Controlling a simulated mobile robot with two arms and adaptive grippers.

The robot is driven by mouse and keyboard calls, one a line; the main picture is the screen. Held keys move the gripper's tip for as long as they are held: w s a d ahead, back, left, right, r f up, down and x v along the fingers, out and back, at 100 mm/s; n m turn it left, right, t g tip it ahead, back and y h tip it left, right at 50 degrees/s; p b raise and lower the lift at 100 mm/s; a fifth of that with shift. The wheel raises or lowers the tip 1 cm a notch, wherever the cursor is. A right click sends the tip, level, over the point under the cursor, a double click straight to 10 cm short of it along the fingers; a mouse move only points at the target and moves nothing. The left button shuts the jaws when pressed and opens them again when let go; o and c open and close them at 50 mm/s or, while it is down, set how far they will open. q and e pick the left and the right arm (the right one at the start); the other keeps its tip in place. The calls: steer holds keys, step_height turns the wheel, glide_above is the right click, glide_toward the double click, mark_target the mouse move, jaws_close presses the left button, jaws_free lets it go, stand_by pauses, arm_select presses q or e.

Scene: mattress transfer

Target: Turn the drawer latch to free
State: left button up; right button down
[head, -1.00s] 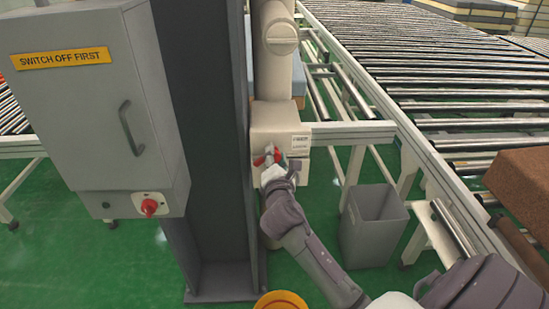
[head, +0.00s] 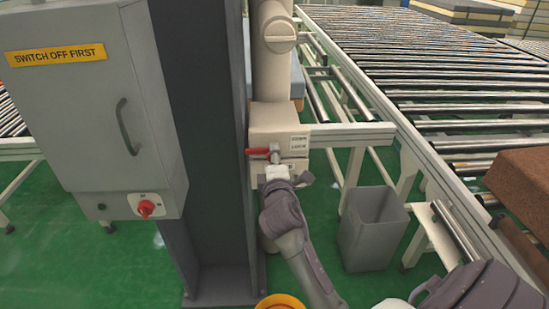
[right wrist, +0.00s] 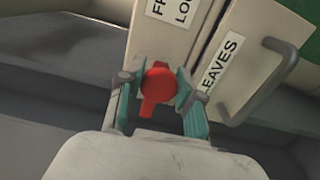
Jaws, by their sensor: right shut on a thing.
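The red drawer latch (head: 260,151) is on the front of a small beige box (head: 280,118) on the post, beside the grey column. Its red arm lies about level, pointing left in the head view. In the right wrist view the latch's round red hub (right wrist: 158,82) sits between the fingers of my right gripper (right wrist: 156,98), which is shut on it. In the head view my right gripper (head: 275,168) reaches the latch from below. A drawer front labelled LEAVES (right wrist: 221,62), with a grey handle (right wrist: 280,65), is beside the latch and looks shut.
A grey cabinet (head: 75,120) with a red rotary switch (head: 147,208) stands at the left of the dark column (head: 200,130). A grey bin (head: 372,230) and a roller conveyor (head: 440,80) are at the right. Green floor is open around the bin.

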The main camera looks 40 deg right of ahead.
stand_by(0.4)
steer(key=c, duration=0.8)
jaws_free()
steer(key=shift+o, duration=0.2)
steer(key=v, duration=1.2)
steer(key=shift+f, duration=0.1)
